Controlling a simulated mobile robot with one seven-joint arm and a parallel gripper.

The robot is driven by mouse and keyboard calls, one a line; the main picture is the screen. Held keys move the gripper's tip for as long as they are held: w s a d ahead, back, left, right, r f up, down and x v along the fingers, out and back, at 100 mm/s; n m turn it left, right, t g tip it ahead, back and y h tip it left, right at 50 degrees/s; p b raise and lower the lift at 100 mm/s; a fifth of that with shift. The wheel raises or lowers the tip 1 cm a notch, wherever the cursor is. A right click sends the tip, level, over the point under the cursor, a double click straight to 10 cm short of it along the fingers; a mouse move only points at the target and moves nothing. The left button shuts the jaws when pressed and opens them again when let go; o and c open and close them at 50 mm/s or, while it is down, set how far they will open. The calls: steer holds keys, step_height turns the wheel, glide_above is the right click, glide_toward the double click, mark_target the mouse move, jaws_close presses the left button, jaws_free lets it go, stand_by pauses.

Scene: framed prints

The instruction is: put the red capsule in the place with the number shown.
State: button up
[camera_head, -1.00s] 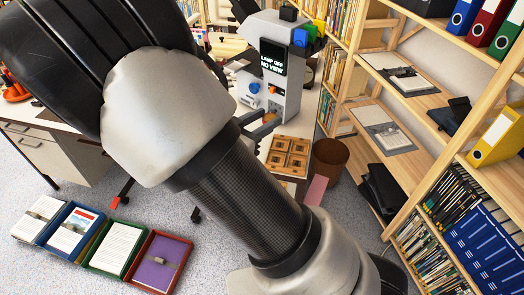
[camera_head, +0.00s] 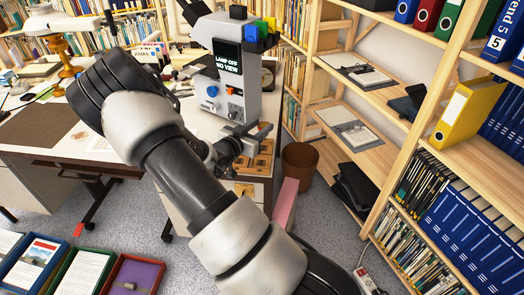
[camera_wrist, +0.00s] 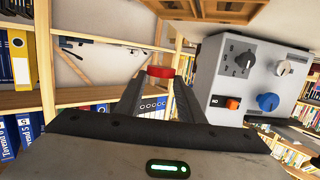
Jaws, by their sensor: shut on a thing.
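The red capsule (camera_wrist: 160,72) shows in the wrist view between the two fingertips of my gripper (camera_wrist: 158,80), which is shut on it. In the head view my gripper (camera_head: 255,135) is just in front of the grey device, above the wooden tray with square compartments (camera_head: 242,188). My arm and gripper cover part of that tray, and the capsule is too small to make out there. The grey device (camera_head: 247,100) has a screen (camera_head: 229,63) reading "LAMP OFF NO VIEW". It shows upside down in the wrist view (camera_wrist: 220,75), right of my fingers. No place number is readable.
A brown bin (camera_head: 300,165) and a pink strip (camera_head: 284,203) are right of the desk. Wooden shelves (camera_head: 410,140) with binders stand on the right. A blue tray (camera_head: 32,262), a green tray (camera_head: 78,272) and a red tray (camera_head: 135,275) lie on the floor at lower left.

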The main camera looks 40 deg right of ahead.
step_height(320, 180, down, 9)
steer(key=shift+a+r+b, duration=0.1)
steer(key=shift+r+b, duration=0.1)
steer(key=shift+b, duration=0.6)
steer(key=shift+f, duration=0.1)
